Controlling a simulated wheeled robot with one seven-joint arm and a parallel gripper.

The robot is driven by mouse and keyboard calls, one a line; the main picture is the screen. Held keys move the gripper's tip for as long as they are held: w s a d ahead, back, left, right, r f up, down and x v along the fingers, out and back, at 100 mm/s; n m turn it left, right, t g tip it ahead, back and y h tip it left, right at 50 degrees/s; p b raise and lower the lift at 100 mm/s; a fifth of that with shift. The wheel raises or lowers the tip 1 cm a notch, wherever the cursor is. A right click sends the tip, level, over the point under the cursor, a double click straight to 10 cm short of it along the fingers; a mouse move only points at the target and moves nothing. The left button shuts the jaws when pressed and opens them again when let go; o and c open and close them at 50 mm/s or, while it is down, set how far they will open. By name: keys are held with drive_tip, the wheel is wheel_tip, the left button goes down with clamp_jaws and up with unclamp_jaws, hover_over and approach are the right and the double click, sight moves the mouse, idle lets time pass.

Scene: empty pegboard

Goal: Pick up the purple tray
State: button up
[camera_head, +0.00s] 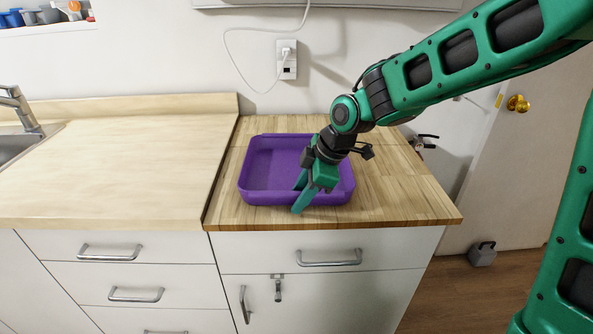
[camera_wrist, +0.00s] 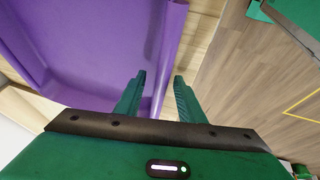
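The purple tray (camera_head: 272,165) is a shallow, empty rectangular tray lying flat on the wooden countertop. My gripper (camera_head: 299,196) is over the tray's front wall, toward its right half, pointing down. In the wrist view the purple tray (camera_wrist: 90,45) fills the upper left, and its wall runs up between the fingers' line. My gripper's two fingers (camera_wrist: 160,82) are apart, with the tray's wall lying in the gap between them. I cannot see the fingers pressing on the wall. Part of the tray's right side is hidden behind my gripper in the head view.
The wooden countertop (camera_head: 400,197) has free room right of the tray. A lighter counter (camera_head: 120,160) with a sink (camera_head: 22,143) lies to the left and is clear. A wall outlet (camera_head: 287,60) with a white cable is behind. Drawers with handles (camera_head: 328,258) are below the front edge.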

clamp_jaws()
drive_tip(key=shift+r, duration=0.15)
